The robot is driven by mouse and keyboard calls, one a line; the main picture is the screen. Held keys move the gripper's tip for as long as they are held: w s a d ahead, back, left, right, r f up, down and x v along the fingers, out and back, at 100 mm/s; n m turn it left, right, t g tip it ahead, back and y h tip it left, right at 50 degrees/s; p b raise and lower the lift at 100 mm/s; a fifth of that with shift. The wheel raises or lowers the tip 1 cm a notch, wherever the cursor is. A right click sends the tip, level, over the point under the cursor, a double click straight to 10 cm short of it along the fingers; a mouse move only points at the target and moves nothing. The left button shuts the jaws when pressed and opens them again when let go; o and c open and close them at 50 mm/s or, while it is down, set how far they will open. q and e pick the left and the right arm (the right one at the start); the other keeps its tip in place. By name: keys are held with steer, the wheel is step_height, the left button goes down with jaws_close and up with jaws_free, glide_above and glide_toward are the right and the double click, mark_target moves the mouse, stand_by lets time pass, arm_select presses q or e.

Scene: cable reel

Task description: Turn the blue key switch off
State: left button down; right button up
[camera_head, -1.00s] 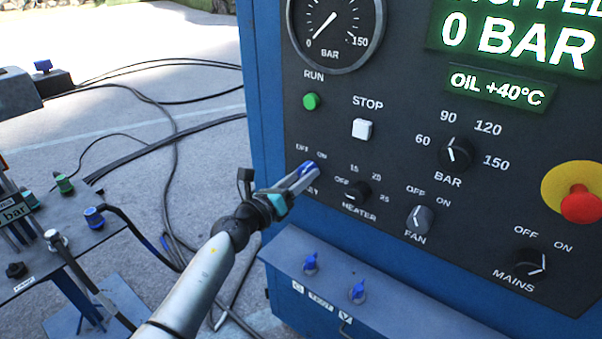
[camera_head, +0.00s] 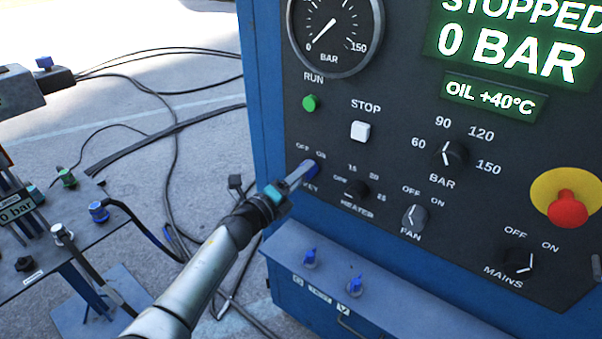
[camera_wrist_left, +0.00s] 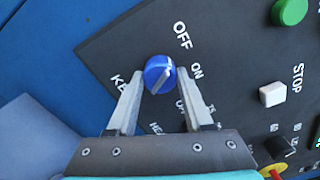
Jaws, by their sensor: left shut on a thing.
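The blue key switch (camera_head: 312,167) is on the dark control panel, below the OFF and ON marks. In the left wrist view the round blue key switch (camera_wrist_left: 160,74) sits between my fingertips, and its pale line points up and right towards the OFF mark (camera_wrist_left: 182,35). My left gripper (camera_head: 301,175) is shut on the key switch, and its fingers (camera_wrist_left: 159,80) hold it from both sides. The fingers partly cover the switch in the head view. My right gripper is not in view.
The heater knob (camera_head: 356,190) is close on the right, with the fan knob (camera_head: 415,217) beyond. A ledge with blue valves (camera_head: 310,258) juts out below. A red emergency button (camera_head: 567,208) is far right. Cables (camera_head: 175,130) lie on the floor at left.

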arm_select(q)
steer(key=shift+f+n, duration=0.1)
steer(key=shift+n, duration=0.2)
steer(key=shift+c, duration=1.5)
jaws_free()
steer(key=p+v, duration=0.2)
steer(key=v, duration=1.3)
steer(key=shift+s+a, duration=0.1)
